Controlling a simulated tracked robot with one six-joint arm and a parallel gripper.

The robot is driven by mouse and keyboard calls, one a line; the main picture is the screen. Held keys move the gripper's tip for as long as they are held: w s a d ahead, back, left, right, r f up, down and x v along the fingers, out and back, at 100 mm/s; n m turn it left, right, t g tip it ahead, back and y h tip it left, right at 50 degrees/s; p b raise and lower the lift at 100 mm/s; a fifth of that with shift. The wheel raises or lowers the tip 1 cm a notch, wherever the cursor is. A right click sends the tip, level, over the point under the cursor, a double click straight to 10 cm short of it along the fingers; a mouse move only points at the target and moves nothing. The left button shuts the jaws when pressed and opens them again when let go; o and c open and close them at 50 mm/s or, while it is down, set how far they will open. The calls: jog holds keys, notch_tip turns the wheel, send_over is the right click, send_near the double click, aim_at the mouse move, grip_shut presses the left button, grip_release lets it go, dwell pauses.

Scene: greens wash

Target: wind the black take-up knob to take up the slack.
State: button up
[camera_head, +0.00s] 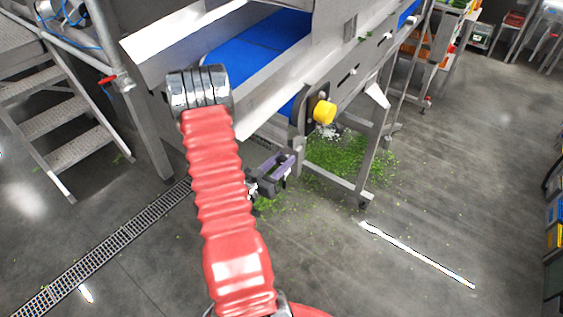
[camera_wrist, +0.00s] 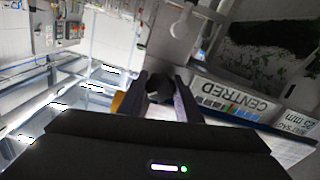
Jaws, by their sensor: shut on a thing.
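The black take-up knob (camera_wrist: 160,88) sits between the two fingers of my gripper (camera_wrist: 162,97) in the wrist view, and the jaws are shut on it. In the head view, my gripper (camera_head: 279,164) is low beside the conveyor frame, under the belt's near end. The knob cannot be made out there. The blue belt (camera_head: 245,48) runs up between steel side walls. An upside-down label (camera_wrist: 238,103) reading "CENTRED", with coloured bars, is right of the knob. A sign beside it seems to read "belt sag" and "25 mm".
A yellow knob (camera_head: 324,112) sticks out of the conveyor side, right of my gripper. Steel frame legs (camera_head: 345,187) stand close by. Green leaf scraps (camera_head: 345,158) lie on the floor. Metal steps (camera_head: 55,125) and a floor drain (camera_head: 105,245) are at left. Open floor lies at right.

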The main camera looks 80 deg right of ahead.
jog(key=shift+w+n, duration=0.15)
jog(key=shift+n, duration=0.25)
jog(key=shift+d, duration=0.1)
jog(key=o, duration=1)
jog(key=shift+o, duration=0.2)
jog(key=v, duration=1.4)
